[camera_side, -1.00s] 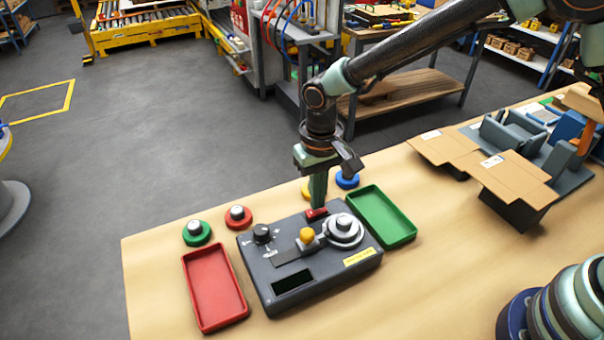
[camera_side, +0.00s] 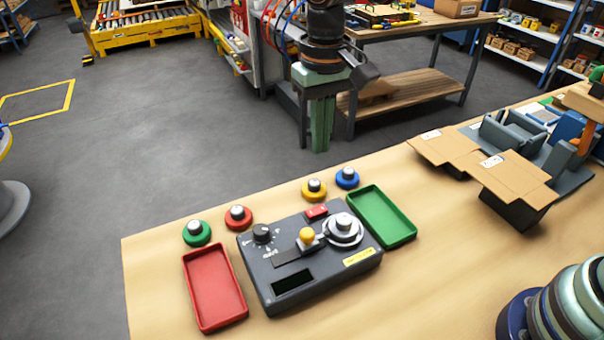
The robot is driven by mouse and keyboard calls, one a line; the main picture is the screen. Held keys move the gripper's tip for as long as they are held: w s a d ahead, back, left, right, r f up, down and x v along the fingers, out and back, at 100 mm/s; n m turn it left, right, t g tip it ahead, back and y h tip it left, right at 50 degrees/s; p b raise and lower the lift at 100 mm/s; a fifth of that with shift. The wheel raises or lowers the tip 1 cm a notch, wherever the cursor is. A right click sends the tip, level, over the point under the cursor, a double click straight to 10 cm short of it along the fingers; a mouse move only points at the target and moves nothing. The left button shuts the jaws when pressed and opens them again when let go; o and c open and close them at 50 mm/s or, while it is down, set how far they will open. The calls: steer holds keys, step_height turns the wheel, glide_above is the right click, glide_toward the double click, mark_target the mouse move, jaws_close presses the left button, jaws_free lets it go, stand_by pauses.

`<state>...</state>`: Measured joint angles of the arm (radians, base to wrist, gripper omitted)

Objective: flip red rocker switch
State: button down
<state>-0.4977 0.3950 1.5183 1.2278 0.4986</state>
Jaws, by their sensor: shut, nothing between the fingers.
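The red rocker switch (camera_side: 316,212) sits at the back edge of the dark grey control box (camera_side: 262,273), in plain view. Which way it is tipped is too small to tell. My gripper (camera_side: 320,148) is shut and empty. It hangs pointing down, well above the box and apart from the switch.
The box also bears a black knob (camera_side: 262,233), a yellow-tipped lever (camera_side: 307,236) and a round silver holder (camera_side: 343,227). A red tray (camera_side: 214,287) and a green tray (camera_side: 381,215) flank it. Several coloured knobbed discs stand behind. Cardboard boxes (camera_side: 511,178) lie at right.

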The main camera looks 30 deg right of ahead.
mark_target(311, 212)
steer(key=shift+s+a, duration=0.1)
steer(key=shift+a, duration=0.6)
step_height(311, 212, down, 14)
steer(key=shift+f, duration=0.1)
stand_by(0.3)
